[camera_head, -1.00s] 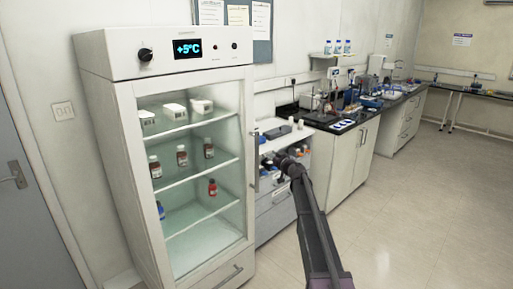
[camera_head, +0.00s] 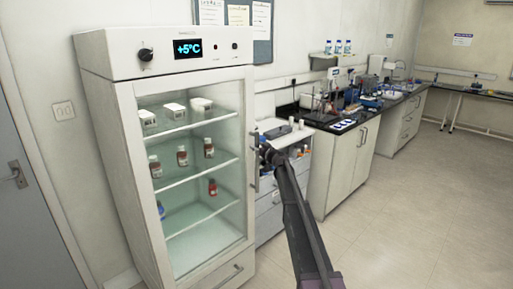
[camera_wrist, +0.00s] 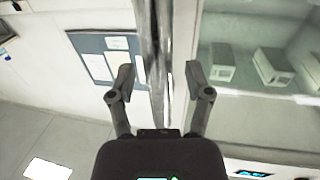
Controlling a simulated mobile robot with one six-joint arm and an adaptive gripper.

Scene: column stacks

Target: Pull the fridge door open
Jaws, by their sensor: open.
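The white fridge (camera_head: 102,110) stands at the left in the head view, with a +5°C display on top. Its glass door (camera_head: 200,228) is shut, with shelves of boxes and bottles behind it. The door's vertical metal handle (camera_head: 255,181) runs along the right edge. My gripper (camera_head: 265,150) is at the handle's upper part, which it partly hides. In the wrist view my gripper (camera_wrist: 160,78) is open, with the handle (camera_wrist: 153,40) between its two fingers. Gaps show between the fingers and the bar.
A white drawer cabinet (camera_head: 270,220) stands close to the fridge's right, with items on top. A lab bench (camera_head: 345,165) continues along the wall. The floor (camera_head: 410,220) at the right is clear. A grey door (camera_head: 30,215) is at the far left.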

